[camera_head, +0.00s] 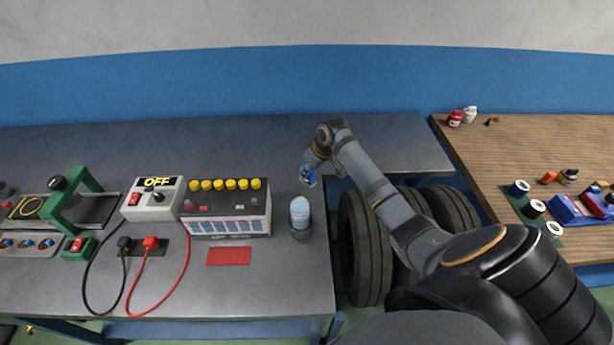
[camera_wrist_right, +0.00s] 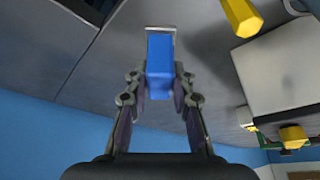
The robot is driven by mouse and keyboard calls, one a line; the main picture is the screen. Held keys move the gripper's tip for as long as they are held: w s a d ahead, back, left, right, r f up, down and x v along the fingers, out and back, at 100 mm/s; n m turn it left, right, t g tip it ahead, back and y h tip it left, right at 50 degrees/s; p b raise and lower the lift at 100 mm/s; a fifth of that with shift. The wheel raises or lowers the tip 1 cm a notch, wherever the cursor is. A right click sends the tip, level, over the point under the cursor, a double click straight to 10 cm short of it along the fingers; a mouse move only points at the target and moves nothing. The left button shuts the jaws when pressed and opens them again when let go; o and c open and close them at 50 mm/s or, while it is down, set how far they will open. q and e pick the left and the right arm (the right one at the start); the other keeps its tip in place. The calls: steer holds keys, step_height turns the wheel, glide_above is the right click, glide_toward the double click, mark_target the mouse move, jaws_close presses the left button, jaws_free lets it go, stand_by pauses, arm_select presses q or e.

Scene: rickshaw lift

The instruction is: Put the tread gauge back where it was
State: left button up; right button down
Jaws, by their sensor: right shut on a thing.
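The tread gauge (camera_wrist_right: 160,68) is a blue block with a pale metal end. In the right wrist view it sits between the two fingers of my right gripper (camera_wrist_right: 158,88), which is shut on it. In the head view my right gripper (camera_head: 312,170) is above the right part of the grey bench, behind the blue-and-white bottle, and the gauge shows as a small blue patch there. My left gripper is not in view.
The grey bench (camera_head: 275,300) carries a battery (camera_head: 228,222) with yellow caps, an OFF box (camera_head: 153,198), a bottle (camera_head: 300,214) and a red mat (camera_head: 229,256). Tires (camera_head: 362,250) stand beside its right edge. A wooden table (camera_head: 480,165) is at the right.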

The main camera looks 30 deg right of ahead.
steer(key=shift+w+f, duration=0.7)
steer(key=shift+f, duration=0.1)
step_height(320, 180, down, 2)
steer(key=shift+f+p, duration=0.2)
steer(key=shift+p, duration=0.55)
steer(key=shift+f, duration=0.3)
steer(key=shift+f, duration=0.1)
steer(key=c, duration=1.1)
jaws_free()
steer(key=shift+c, duration=0.2)
steer(key=shift+r, duration=0.2)
steer(key=b+v, duration=0.1)
steer(key=v, duration=1)
steer(key=shift+s+r, duration=0.3)
steer(key=shift+r, duration=0.05)
